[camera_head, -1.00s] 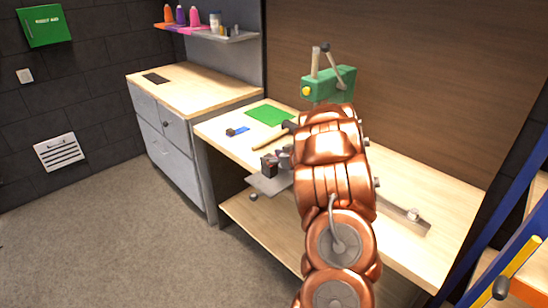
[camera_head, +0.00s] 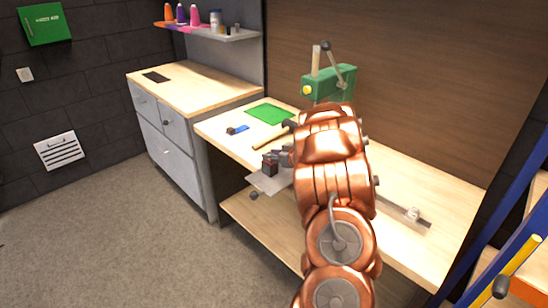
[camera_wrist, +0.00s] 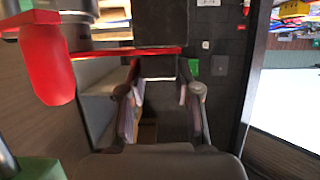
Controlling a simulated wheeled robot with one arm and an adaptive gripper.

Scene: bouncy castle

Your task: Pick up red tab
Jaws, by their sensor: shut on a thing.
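A thin red strip, which I take for the red tab (camera_wrist: 112,52), runs across the wrist view at my fingertips. In the head view my copper arm covers most of the gripper. A dark boxy piece (camera_head: 270,166) shows just left of the arm, over a grey plate (camera_head: 264,182) at the bench's front edge.
The wooden workbench (camera_head: 405,185) carries a green sheet (camera_head: 269,114), a small blue piece (camera_head: 241,128) and a green machine (camera_head: 328,85). A rounded red part (camera_wrist: 46,66) is close at left in the wrist view. The floor (camera_head: 120,235) at left is clear.

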